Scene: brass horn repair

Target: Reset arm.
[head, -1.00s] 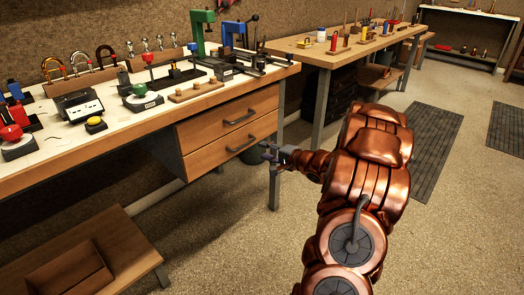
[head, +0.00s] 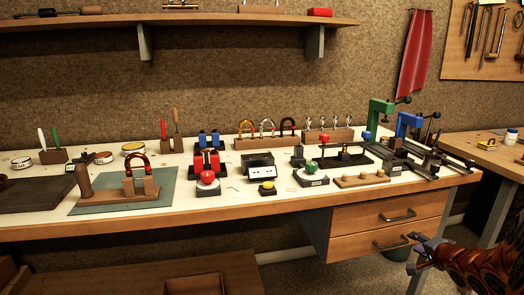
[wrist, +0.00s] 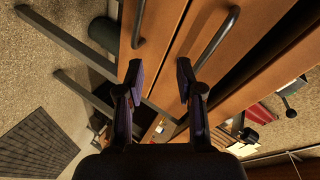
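My gripper (head: 416,254) is at the lower right of the head view, in front of the right end of the workbench (head: 240,222) and near its drawers. In the wrist view, my gripper (wrist: 159,76) has its two fingers apart with nothing between them. The drawer unit (head: 385,226) appears shut, with an upper handle (head: 398,215) and a lower handle (head: 391,243). In the wrist view a drawer handle (wrist: 217,38) lies beyond the fingers. I cannot tell the exact gap, but no contact shows.
The bench top holds a green mat (head: 100,204) with a horn-like part on a wooden block, a black box with a white front (head: 262,171), a yellow button (head: 267,188) and a green press (head: 380,115). A second bench (head: 470,150) stands at the right. A shelf (head: 190,20) runs above.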

